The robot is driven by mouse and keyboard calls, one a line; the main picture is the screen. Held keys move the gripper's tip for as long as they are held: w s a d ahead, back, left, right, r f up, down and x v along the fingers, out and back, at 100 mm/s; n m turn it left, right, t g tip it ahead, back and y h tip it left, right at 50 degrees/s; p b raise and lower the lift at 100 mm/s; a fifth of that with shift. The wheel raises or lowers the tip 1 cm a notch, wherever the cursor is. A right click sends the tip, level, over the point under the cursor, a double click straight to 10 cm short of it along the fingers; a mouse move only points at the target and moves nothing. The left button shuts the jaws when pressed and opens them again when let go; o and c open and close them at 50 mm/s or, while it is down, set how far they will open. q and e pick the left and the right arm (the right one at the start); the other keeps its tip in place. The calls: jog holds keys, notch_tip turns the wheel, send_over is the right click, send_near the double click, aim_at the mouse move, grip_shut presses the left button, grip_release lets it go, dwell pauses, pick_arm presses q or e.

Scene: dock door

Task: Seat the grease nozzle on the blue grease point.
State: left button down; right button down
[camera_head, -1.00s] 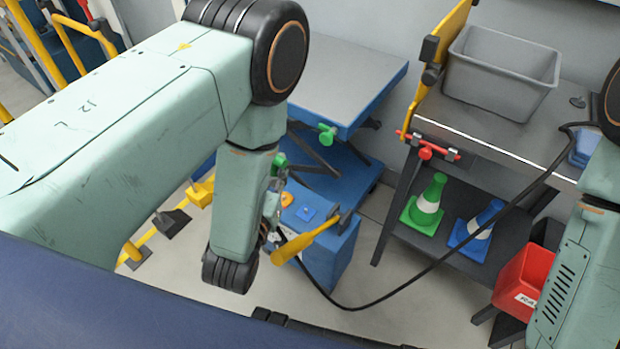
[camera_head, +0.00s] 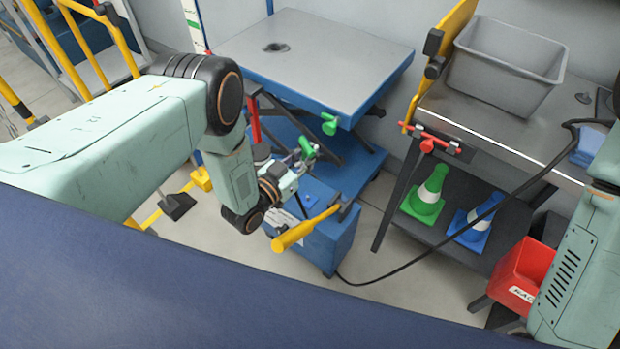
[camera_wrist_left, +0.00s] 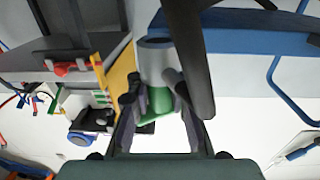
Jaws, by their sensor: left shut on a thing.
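My left gripper (camera_head: 302,157) is shut on a piece with a grey cylinder and a green part, which I take for the grease nozzle (camera_head: 307,147). In the left wrist view the grey and green piece (camera_wrist_left: 156,75) sits between the fingers. A dark, thick band crosses close in front of it. A small blue round spot (camera_head: 310,200), likely the blue grease point, is on top of the blue box below and slightly right of the gripper. The nozzle appears apart from it. My right gripper is out of view; only part of that arm shows at the right edge.
The blue box (camera_head: 328,243) carries a yellow bar (camera_head: 305,228) in front of the spot. A black hose (camera_head: 440,245) loops from the bench to the box. A blue lift table (camera_head: 315,60) stands behind. The bench shelf holds green (camera_head: 427,195) and blue cones.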

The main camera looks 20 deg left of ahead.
pick_arm(q)
notch_tip(320, 180, down, 9)
jog(key=b, duration=0.5)
jog(key=shift+b, duration=0.35)
jog(key=shift+f+b, duration=2.35)
jog(key=shift+f, duration=0.35)
jog(key=shift+f+b, duration=0.6)
jog(key=shift+f, duration=0.05)
jog(key=c, duration=1.5)
grip_release()
jog(key=shift+p+v, duration=1.25)
jog(key=shift+v, duration=1.25)
jog(key=shift+p+v, duration=1)
jog(key=shift+v, duration=1.9)
